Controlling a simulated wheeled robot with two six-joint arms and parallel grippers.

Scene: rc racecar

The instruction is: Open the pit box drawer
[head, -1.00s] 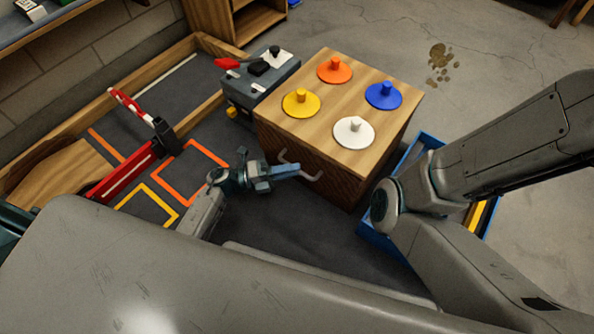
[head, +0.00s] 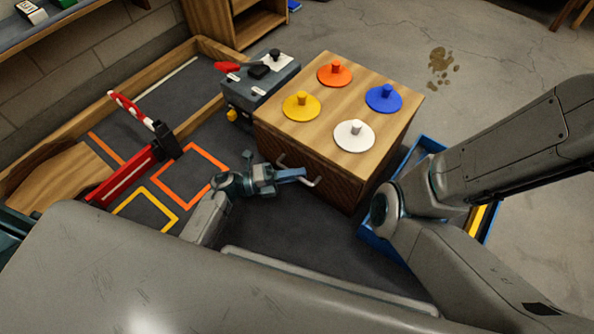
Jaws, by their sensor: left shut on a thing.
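The pit box (head: 310,165) is a wooden block with a dark front. Orange, yellow, blue and white knobbed discs lie on its top. A light bar handle (head: 314,183) sticks out from the front. My left gripper (head: 298,174) is shut on the handle, its fingers hiding the handle's middle. The drawer looks closed, flush with the front, though the gripper and shade hide part of it. My right arm crosses the right side, and its gripper does not show.
A red barrier (head: 124,177) and orange and yellow floor squares are at left. Dark floor in front is mostly clear.

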